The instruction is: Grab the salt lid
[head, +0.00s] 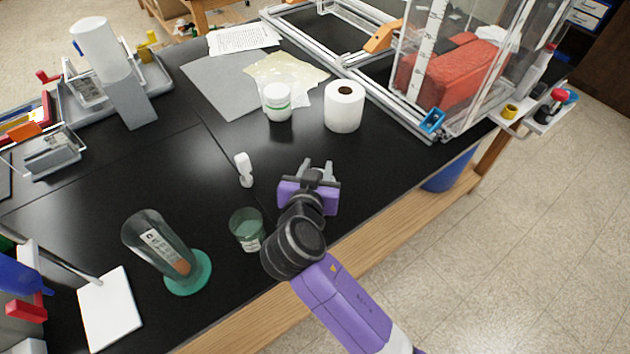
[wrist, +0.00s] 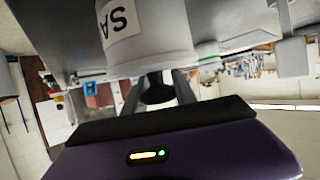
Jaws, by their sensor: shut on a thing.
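A white pot (wrist: 148,28) with a label reading "SA" fills the top of the wrist view, close beside my fingers. My gripper (head: 318,167) is over the black bench in the head view. Its fingers in the wrist view (wrist: 158,90) are shut on a small dark, rounded piece, which looks like the knob of the salt lid (wrist: 157,91). The rest of the lid cannot be told from the pot. In the head view I cannot make out the pot at the gripper; my gripper may hide it.
An extrusion frame (head: 375,103) borders the back right.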

